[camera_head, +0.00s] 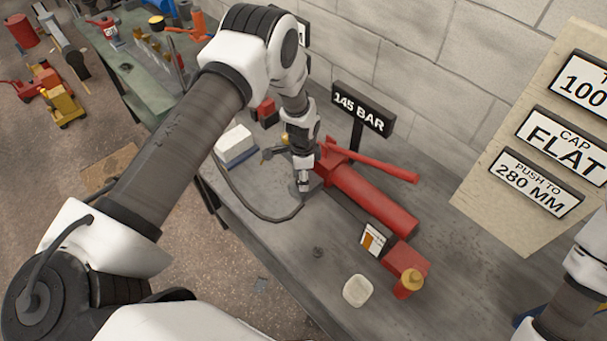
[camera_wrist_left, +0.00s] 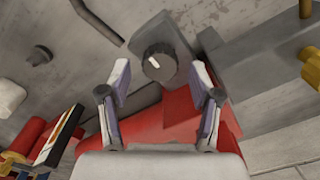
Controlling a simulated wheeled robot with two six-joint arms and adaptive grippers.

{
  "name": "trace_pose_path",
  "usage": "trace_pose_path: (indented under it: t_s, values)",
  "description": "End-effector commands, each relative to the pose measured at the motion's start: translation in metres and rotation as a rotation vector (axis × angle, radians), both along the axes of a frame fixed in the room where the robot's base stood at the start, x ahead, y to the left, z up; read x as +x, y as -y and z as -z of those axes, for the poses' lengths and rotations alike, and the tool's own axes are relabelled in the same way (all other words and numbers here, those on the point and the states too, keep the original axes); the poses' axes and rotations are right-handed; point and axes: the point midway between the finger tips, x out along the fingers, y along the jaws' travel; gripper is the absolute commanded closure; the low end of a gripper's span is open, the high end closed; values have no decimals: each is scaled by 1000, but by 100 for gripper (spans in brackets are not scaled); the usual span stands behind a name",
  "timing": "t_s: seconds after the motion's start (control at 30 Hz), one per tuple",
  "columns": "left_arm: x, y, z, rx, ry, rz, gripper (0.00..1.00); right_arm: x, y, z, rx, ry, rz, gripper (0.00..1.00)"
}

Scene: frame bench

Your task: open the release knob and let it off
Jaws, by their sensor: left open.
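The release knob (camera_wrist_left: 160,62) is a dark ridged knob with a white mark. In the left wrist view it sits on a grey block (camera_wrist_left: 165,35) at the end of the red pump (camera_wrist_left: 175,118). My left gripper (camera_wrist_left: 160,76) is open, its fingers on either side of the knob, with gaps between them and it.
A red lever (camera_head: 370,163) lies over the pump. A dark hose (camera_head: 255,210) curves along the bench (camera_head: 290,240). A white block (camera_head: 235,145), a pale round piece (camera_head: 357,290) and a small dark piece (camera_head: 318,252) lie nearby. A "145 BAR" sign (camera_head: 360,108) stands behind.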

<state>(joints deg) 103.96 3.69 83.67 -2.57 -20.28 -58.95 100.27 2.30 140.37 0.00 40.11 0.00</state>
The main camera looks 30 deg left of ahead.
Motion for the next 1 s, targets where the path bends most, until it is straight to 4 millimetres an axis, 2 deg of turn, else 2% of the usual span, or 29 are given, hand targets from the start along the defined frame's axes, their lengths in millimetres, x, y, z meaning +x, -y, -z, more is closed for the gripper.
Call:
trace_pose_path:
  t_s: [0.1, 0.3, 0.33, 0.4, 0.5, 1.0]
  values:
    - [-1, 0, 9, 0, -1, 0, 36, 0, 0, -3, 0, 0, 0, 36]
    - [0, 0, 11, 0, 0, 1, 36, 0, 0, -2, 0, 0, 0, 36]
    - [0, 0, 11, 0, 0, 1, 40, 0, 0, -2, 0, 0, 0, 36]
    - [0, 0, 11, 0, 0, 1, 65, 0, 0, -2, 0, 0, 0, 36]
    - [0, 0, 11, 0, 0, 0, 97, 0, 0, -2, 0, 0, 0, 36]
    - [0, 0, 12, 0, 0, -69, 96, 0, 0, 4, 0, 0, 0, 36]
